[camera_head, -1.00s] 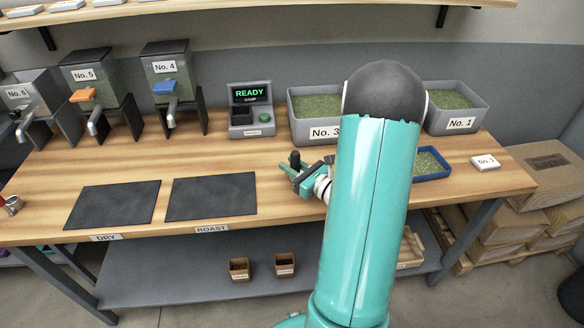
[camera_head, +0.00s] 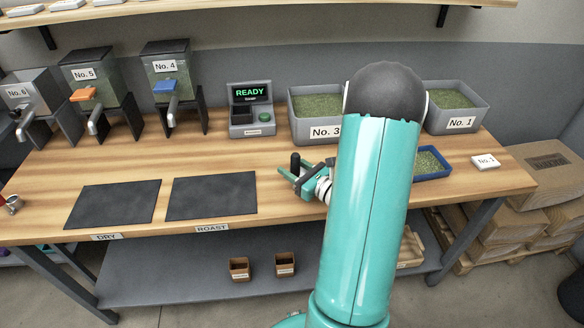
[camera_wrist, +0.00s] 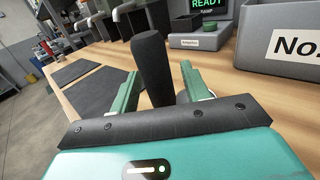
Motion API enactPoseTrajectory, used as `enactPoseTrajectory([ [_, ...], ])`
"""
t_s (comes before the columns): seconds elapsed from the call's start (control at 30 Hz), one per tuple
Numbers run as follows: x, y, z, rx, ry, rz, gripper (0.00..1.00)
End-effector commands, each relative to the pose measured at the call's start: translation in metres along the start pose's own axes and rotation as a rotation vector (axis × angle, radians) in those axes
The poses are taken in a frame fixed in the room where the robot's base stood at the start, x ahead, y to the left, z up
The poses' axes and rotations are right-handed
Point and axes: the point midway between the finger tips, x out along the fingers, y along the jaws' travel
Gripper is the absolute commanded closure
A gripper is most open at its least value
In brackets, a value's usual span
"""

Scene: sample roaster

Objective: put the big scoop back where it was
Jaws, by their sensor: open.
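A black, nearly upright handle (camera_head: 295,160), which looks like the big scoop's, stands over the wooden bench in front of the No. 3 bin. In the wrist view the handle (camera_wrist: 150,65) rises between the two green fingers of my gripper (camera_wrist: 160,85). The fingers are apart, with a gap beside the handle on the right. In the head view my gripper (camera_head: 291,178) is low over the bench, left of my arm. The scoop's bowl is hidden, so I cannot tell what it rests on.
Bins No. 3 (camera_head: 318,132) and No. 1 (camera_head: 460,124) stand at the back, with my arm hiding the space between. A blue tray of green beans (camera_head: 447,176) lies right of my arm. Dark mats (camera_head: 212,195) lie left. A READY display unit (camera_head: 250,120) stands behind.

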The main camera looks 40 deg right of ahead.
Motion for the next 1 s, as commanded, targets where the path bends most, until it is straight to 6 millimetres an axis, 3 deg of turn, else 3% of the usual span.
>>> enactPoseTrajectory([
  [0.4,-0.085,-0.001,-0.001,0.001,0.002,-0.005,0.54],
  [0.6,-0.111,0.000,-0.001,0.001,0.001,-0.002,0.54],
  [0.87,-0.113,0.004,0.002,-0.007,0.003,0.016,0.54],
  [0.97,-0.098,0.024,0.013,-0.051,0.016,0.108,0.54],
  [1.0,-0.090,0.038,0.020,-0.084,0.026,0.172,0.54],
])
